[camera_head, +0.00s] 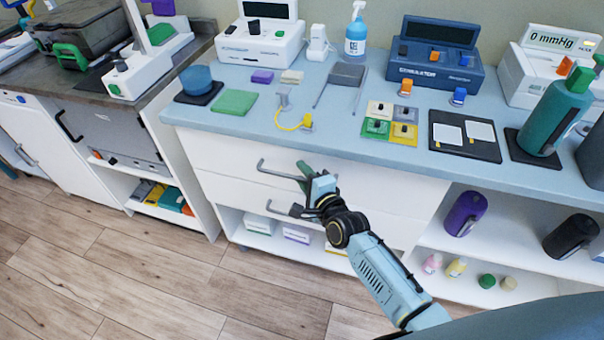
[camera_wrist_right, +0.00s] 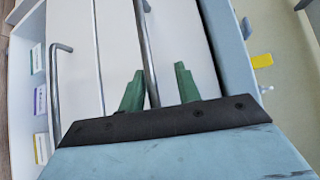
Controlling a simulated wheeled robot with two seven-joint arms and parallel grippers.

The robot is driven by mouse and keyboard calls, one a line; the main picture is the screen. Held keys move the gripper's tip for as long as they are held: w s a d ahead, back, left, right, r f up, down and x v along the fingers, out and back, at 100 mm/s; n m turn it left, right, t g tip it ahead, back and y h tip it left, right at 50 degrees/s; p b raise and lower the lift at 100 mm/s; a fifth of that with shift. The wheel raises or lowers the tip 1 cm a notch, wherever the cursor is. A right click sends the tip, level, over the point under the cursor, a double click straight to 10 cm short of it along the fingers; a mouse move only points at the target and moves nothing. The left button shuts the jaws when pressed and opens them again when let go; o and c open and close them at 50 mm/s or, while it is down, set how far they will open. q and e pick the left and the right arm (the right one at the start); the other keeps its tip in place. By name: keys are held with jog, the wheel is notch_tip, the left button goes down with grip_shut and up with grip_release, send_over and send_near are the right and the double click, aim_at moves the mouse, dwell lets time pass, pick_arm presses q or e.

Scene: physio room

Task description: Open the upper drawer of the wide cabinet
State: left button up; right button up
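The wide cabinet (camera_head: 400,146) has a pale blue top and two white drawers on its left half. The upper drawer (camera_head: 225,158) looks shut, with its front flush. Its grey bar handle (camera_head: 275,172) also shows in the wrist view (camera_wrist_right: 146,50). My right gripper (camera_head: 306,178) is at the right part of this handle. In the wrist view its green fingers (camera_wrist_right: 160,78) are spread apart, and the bar runs between them, nearer the left finger. Whether a finger touches the bar cannot be told. My left gripper is not in view.
The lower drawer's handle (camera_head: 290,210) is just below my right gripper. An open shelf with a purple bottle (camera_head: 466,213) is at the right. The top carries devices, a spray bottle (camera_head: 356,34) and a yellow-ended tool (camera_head: 292,124). The wooden floor in front is clear.

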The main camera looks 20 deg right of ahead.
jog(key=shift+w+a+f, duration=0.1)
jog(key=shift+w+f, duration=0.05)
jog(key=shift+f, duration=0.45)
jog(key=shift+w+a, duration=0.3)
jog(key=shift+a, duration=0.05)
jog(key=c, duration=0.7)
jog(key=shift+a, duration=0.1)
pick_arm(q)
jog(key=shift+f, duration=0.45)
pick_arm(e)
jog(key=shift+s+a, duration=0.15)
